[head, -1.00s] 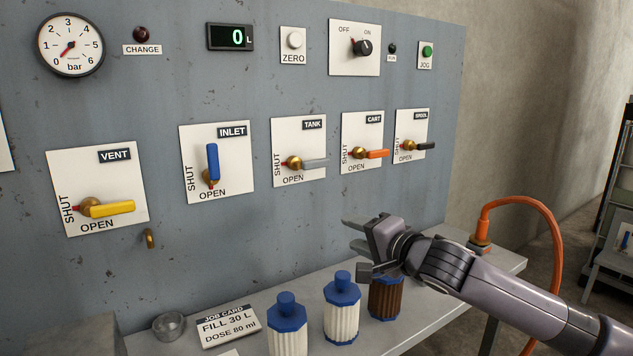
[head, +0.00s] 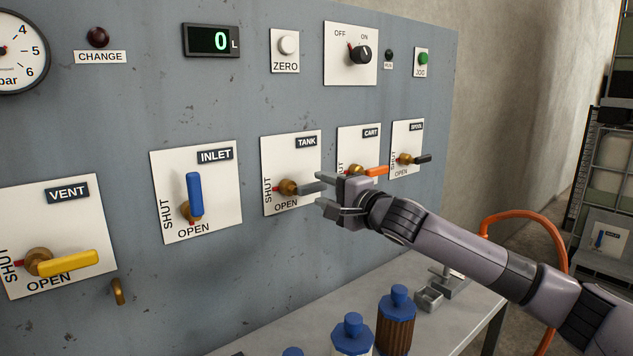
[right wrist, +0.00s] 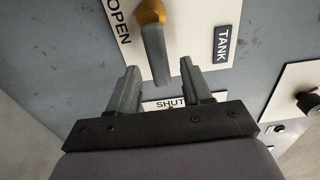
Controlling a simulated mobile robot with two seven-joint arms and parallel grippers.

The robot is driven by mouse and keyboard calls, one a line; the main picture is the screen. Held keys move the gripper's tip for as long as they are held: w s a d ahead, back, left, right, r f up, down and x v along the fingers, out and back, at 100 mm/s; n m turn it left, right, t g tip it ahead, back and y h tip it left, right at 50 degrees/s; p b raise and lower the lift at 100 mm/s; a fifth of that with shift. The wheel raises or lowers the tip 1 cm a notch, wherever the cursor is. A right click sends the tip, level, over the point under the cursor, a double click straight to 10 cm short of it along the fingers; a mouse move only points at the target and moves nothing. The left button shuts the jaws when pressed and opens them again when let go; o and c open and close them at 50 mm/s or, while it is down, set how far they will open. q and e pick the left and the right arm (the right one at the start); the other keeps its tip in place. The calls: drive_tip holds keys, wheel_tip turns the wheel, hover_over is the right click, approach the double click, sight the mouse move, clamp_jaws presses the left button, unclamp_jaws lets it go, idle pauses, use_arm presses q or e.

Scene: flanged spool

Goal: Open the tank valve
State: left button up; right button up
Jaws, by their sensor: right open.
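The tank valve has a grey lever (head: 308,188) on a brass hub, on a white plate (head: 279,148) labelled TANK. The lever points right, roughly level. SHUT is lettered at the plate's left and OPEN below the hub. My right gripper (head: 321,191) is open at the lever's free end. In the right wrist view, the lever (right wrist: 155,55) reaches down between the two fingertips (right wrist: 158,72), with a gap on each side. My left gripper is not in view.
The cart valve's orange lever (head: 376,171) is close beside my right gripper. The inlet's blue lever (head: 194,194) points up; the vent's yellow lever (head: 70,263) points right. Blue-capped bottles (head: 397,322) stand on the bench (head: 458,308) below. The display (head: 211,40) reads 0 L.

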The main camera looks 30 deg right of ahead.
sight(320, 188)
drive_tip(key=shift+w+a+p, duration=0.15)
drive_tip(key=shift+w+p, duration=0.2)
drive_tip(key=shift+w, duration=1.15)
clamp_jaws()
